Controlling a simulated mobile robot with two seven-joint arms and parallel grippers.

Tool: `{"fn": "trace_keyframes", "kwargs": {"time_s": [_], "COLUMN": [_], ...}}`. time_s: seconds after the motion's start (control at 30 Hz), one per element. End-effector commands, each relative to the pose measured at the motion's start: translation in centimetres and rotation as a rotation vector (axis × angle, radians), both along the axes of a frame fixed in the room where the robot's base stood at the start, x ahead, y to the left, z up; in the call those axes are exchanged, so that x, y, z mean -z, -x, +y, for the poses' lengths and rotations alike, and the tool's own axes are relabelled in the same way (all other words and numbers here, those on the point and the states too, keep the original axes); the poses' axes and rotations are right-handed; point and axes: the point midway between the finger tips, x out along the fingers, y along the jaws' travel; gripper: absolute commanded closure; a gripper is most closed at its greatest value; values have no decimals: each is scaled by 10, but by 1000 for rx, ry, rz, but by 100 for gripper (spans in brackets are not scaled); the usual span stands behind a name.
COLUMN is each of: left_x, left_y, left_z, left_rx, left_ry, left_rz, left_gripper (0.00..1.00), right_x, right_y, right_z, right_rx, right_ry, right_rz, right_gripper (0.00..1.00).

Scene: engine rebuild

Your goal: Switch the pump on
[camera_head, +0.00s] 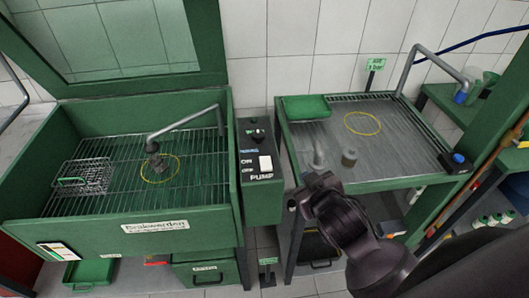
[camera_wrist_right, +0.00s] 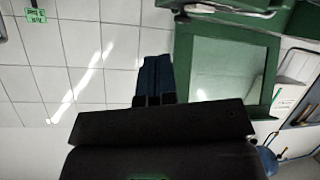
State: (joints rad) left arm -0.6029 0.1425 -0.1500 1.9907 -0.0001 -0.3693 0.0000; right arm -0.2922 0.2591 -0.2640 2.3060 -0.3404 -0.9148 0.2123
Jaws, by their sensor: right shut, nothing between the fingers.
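The dark pump control box (camera_head: 257,160) stands between the wash tank and the drain table in the head view. It carries ON, OFF and PUMP lettering, a white switch plate (camera_head: 265,163) and a dark knob (camera_head: 257,136) above it. My right gripper (camera_head: 308,194) is in front and to the right of the box, apart from it, over the near left corner of the drain table. Its fingers are dark and partly hidden by my wrist. In the right wrist view the blue-black fingers (camera_wrist_right: 153,78) are together with nothing between them. My left gripper is not in view.
The green wash tank (camera_head: 120,226) has a raised lid, a bent spout (camera_head: 184,124) and a wire basket (camera_head: 82,178) on its grating. A green post stands at right.

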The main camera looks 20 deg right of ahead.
Motion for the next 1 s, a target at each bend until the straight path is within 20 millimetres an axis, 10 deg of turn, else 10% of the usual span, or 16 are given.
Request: {"fn": "trace_keyframes", "kwargs": {"time_s": [0.2, 0.5, 1.0], "left_x": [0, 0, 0], "left_y": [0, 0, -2], "left_z": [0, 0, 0], "left_rx": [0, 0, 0], "left_ry": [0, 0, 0], "left_rz": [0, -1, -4], "left_gripper": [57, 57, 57], "right_x": [-70, -138, -150], "right_y": [-56, -84, -70], "right_z": [43, 118, 223], "right_rx": [-182, -538, -1339], "right_ry": [99, 228, 531], "right_rz": [-368, -765, -1061], "right_gripper": [100, 100, 100]}}
